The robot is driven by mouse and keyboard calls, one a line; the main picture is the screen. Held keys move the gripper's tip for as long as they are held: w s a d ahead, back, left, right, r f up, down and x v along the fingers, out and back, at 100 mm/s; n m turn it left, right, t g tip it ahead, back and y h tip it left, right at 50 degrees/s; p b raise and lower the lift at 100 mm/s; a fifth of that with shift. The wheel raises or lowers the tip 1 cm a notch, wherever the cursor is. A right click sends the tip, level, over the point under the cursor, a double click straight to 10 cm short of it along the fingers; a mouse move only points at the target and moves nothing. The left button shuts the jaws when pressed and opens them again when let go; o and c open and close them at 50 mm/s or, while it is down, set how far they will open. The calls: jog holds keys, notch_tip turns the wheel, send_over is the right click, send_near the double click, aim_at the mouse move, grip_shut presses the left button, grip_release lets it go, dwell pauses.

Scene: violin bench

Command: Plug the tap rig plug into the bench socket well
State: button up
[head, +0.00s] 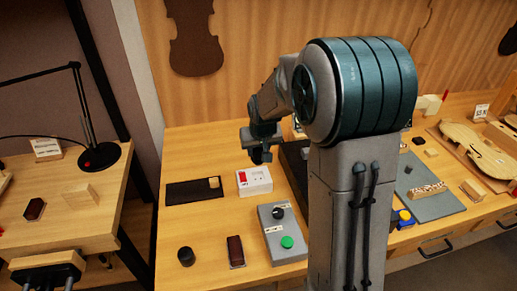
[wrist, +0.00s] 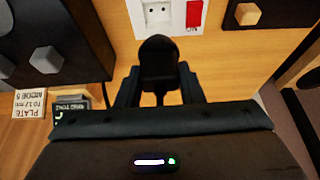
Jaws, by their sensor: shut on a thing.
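The bench socket (head: 254,181) is a white box with a red switch, lying on the bench in front of my arm. In the wrist view its white face (wrist: 143,14) shows at the top edge, with a round well with small holes beside the red switch. My gripper (head: 261,151) is above and just behind the socket box in the head view. It is shut on a black plug (wrist: 158,58), seen between the two dark fingers in the wrist view. The plug appears apart from the well. Its prongs are hidden.
A dark mat (head: 188,191) with a small wooden block lies left of the socket. A grey control box (head: 285,247) with a green button stands in front. A dark panel with grey knobs (wrist: 48,60) is close by in the wrist view. Bare bench surrounds the socket's left front.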

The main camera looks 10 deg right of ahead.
aim_at(258, 159)
jog(key=shift+f+b, duration=1.8)
jog(key=shift+f, duration=0.7)
jog(key=shift+f+b, duration=1.3)
jog(key=shift+b, duration=0.2)
jog(key=o, duration=1)
jog(key=shift+r, duration=0.15)
jog(key=v, duration=1.3)
jog(key=shift+s+r, duration=0.1)
jog(key=shift+r, duration=0.15)
jog(key=shift+g, duration=0.9)
jog(key=s+f, duration=0.1)
jog(key=s, duration=0.6)
jog(key=s+f+p, duration=0.1)
jog(key=s, duration=0.6)
jog(key=s+f, duration=0.2)
jog(key=s, duration=0.6)
